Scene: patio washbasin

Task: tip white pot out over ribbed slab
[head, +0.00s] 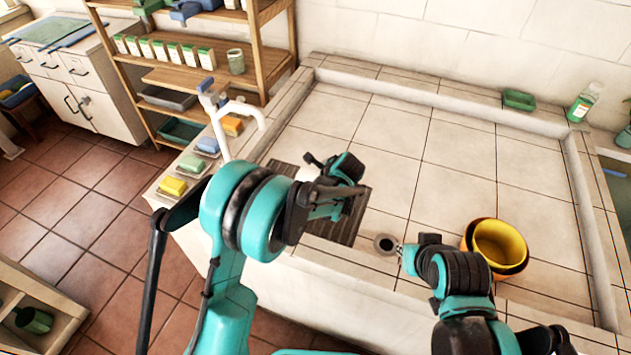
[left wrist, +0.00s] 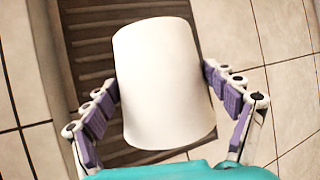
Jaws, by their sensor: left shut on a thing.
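The white pot (left wrist: 165,85) fills the middle of the left wrist view, its plain side facing the camera and its opening not visible. My left gripper (left wrist: 160,95) is shut on it, with purple-padded fingers on both sides. In the head view my left gripper (head: 335,178) is above the dark ribbed slab (head: 346,228), and hides most of the pot. The slab's ribs (left wrist: 85,38) also show behind the pot in the left wrist view. I cannot tell the pot's tilt or contents. My right gripper (head: 401,250) is low at the basin's front; its jaws are unclear.
A white tap (head: 224,135) and several soaps (head: 172,186) line the left ledge. The tiled basin floor (head: 400,135) is clear behind.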

